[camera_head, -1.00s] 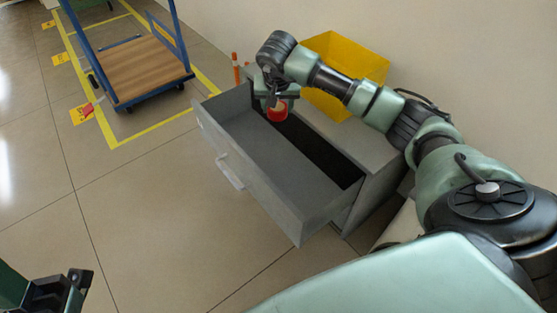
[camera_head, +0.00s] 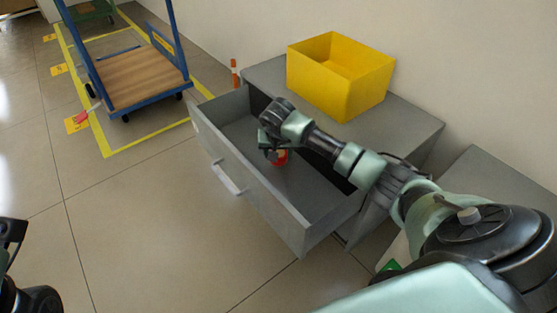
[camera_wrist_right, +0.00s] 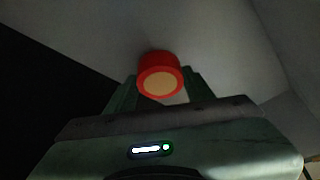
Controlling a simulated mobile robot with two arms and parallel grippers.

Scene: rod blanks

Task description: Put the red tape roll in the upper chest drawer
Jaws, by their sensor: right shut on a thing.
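The upper chest drawer (camera_head: 231,112) is pulled open from the grey chest (camera_head: 408,126), and its inside looks empty apart from my gripper and the roll. The red tape roll (camera_head: 281,158) is within the drawer's outline. It also shows in the right wrist view (camera_wrist_right: 160,74), red with a pale round face, between the fingers. My right gripper (camera_head: 275,155) is shut on the roll and points down into the drawer. I cannot tell whether the roll touches the drawer floor. Part of my left arm shows at the lower left edge of the head view; its fingers are not seen.
A yellow bin (camera_head: 335,85) stands on top of the chest. An orange-and-white post (camera_head: 234,73) stands behind the drawer's left end. A blue trolley (camera_head: 140,80) stands inside yellow floor lines at the upper left. The floor before the drawer is clear.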

